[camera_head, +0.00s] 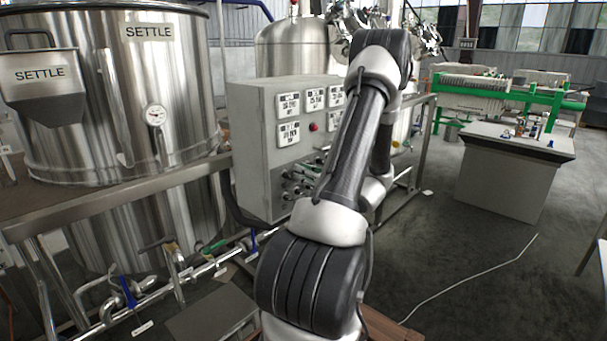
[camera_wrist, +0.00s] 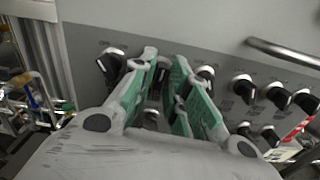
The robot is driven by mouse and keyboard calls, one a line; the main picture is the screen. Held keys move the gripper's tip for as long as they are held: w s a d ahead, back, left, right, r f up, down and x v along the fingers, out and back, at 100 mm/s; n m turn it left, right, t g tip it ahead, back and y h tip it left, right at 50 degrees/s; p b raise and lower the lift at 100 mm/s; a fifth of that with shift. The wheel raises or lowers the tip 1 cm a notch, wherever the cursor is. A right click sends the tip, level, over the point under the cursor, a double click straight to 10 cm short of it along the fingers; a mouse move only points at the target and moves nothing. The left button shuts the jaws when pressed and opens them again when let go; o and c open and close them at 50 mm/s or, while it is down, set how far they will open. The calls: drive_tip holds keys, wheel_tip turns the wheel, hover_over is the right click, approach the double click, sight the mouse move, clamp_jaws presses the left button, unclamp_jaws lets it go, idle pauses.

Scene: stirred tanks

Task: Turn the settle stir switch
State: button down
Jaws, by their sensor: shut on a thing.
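In the wrist view, my gripper (camera_wrist: 167,70) reaches to the grey panel with its green-padded fingers on either side of a dark rotary switch (camera_wrist: 162,66), shut on it. The fingers partly hide this switch, and its label cannot be read, so I cannot tell from the lettering whether it is the settle stir switch. In the head view, the grey control cabinet (camera_head: 255,140) stands in the middle with switches (camera_head: 292,180) low on its front. My arm covers part of that front, and the gripper's hold is not clear there.
Neighbouring black switches sit to the left (camera_wrist: 111,63) and right (camera_wrist: 243,88) of my gripper. A metal bar handle (camera_wrist: 285,52) juts out at upper right. The settle tank (camera_head: 150,80) stands left of the cabinet, with pipes below. Open floor (camera_head: 450,255) lies to the right.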

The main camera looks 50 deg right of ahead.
drive_tip(key=m, duration=0.4)
drive_tip(key=shift+m, duration=0.4)
idle(0.4)
drive_tip(key=c, duration=1.6)
unclamp_jaws()
drive_tip(key=shift+o, duration=0.2)
drive_tip(key=shift+s, duration=0.1)
drive_tip(key=s, duration=1.1)
drive_tip(key=shift+s+a, duration=0.2)
drive_tip(key=shift+s, duration=0.2)
